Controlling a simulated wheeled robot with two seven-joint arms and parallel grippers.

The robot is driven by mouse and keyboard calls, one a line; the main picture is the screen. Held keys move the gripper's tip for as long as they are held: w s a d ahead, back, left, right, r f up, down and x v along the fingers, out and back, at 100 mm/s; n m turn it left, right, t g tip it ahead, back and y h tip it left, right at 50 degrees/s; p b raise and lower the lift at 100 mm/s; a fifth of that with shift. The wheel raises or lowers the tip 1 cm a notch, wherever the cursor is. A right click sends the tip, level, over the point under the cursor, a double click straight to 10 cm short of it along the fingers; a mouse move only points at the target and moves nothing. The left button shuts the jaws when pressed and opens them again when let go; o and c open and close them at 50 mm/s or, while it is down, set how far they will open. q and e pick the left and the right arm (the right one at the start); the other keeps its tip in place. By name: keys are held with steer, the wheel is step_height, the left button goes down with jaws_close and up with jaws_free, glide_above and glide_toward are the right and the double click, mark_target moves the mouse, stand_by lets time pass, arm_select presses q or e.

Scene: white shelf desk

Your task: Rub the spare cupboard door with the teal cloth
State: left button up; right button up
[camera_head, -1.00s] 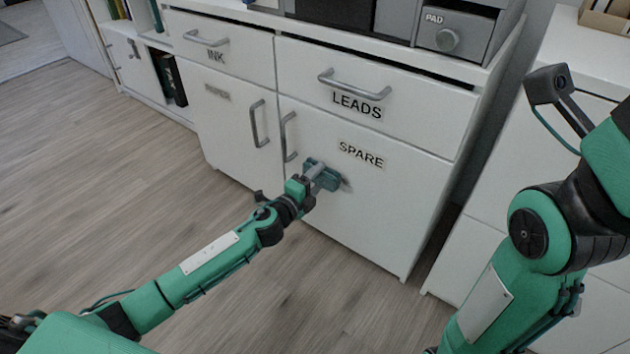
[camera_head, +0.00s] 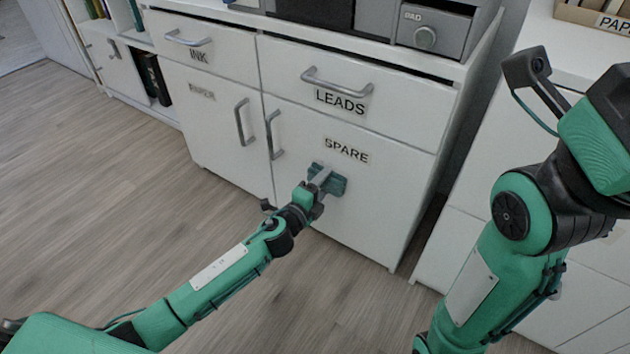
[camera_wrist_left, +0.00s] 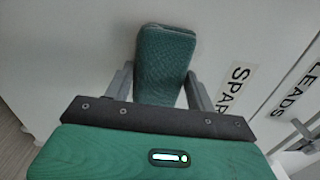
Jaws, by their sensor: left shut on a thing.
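The spare cupboard door (camera_head: 376,206) is white, shut, and carries a SPARE label (camera_head: 346,150). It also fills much of the left wrist view (camera_wrist_left: 225,35). My left gripper (camera_head: 319,184) is shut on the teal cloth (camera_head: 335,183), which looks like a folded pad. The cloth lies against or very close to the door, below and left of the SPARE label. In the left wrist view the cloth (camera_wrist_left: 165,65) sits between the two grey fingers. My right arm stands at the right of the head view, and its gripper is out of the picture.
The SPARE door's handle (camera_head: 273,134) juts out left of the cloth, beside the PAPER door's handle (camera_head: 241,122). The LEADS drawer (camera_head: 400,100) with its handle is above. A white cabinet (camera_head: 490,160) stands to the right. The floor (camera_head: 110,200) at left is clear.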

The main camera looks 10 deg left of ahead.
mark_target(336, 190)
arm_select(q)
steer(key=shift+s+d+p, duration=0.1)
steer(key=shift+s+d, duration=0.15)
steer(key=shift+d, duration=0.4)
steer(key=shift+s+d+p, duration=0.15)
steer(key=shift+s+d, duration=0.1)
steer(key=shift+d, duration=0.35)
steer(key=shift+s+d+p, duration=0.1)
steer(key=shift+s+d, duration=0.15)
steer(key=shift+d, duration=0.4)
steer(key=shift+w+d+r, duration=0.1)
steer(key=shift+w+a+p, duration=0.8)
steer(key=shift+w+a, duration=0.8)
steer(key=shift+a, duration=3.2)
steer(key=shift+s+d+r+p, duration=0.15)
steer(key=shift+s+d, duration=0.4)
steer(key=shift+d, duration=1)
steer(key=shift+s+d+f+p, duration=0.1)
steer(key=shift+s+d+p, duration=0.35)
steer(key=shift+d, duration=1.15)
steer(key=shift+s+d+r, duration=0.1)
steer(key=shift+s+d, duration=0.6)
steer(key=shift+d, duration=0.85)
steer(key=shift+w+d, duration=0.1)
